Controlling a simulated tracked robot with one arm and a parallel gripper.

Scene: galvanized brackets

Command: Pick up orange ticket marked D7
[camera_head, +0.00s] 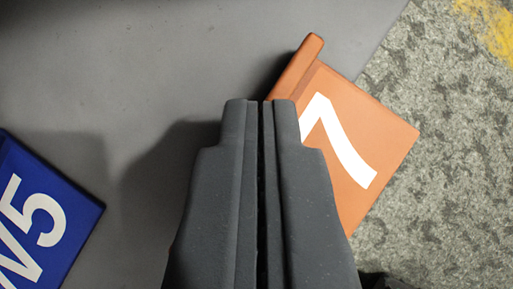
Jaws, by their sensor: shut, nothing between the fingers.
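The orange ticket (387,137) lies at the right of centre, turned at an angle, with a raised rib along its upper left edge. A white 7 shows on it; whatever stands before the 7 is hidden behind my gripper. My gripper (261,102) is shut and empty, its two dark fingers pressed together. The fingertips lie just left of the ticket in the picture, and the right finger covers its left part. I cannot tell whether they touch it.
A blue ticket (75,215) with white marks, ending in 5, lies at the lower left. Both tickets are on or over a grey surface (150,60). Its edge runs diagonally at the right, beside speckled ground (450,190) with a yellow patch (490,25). The upper left is clear.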

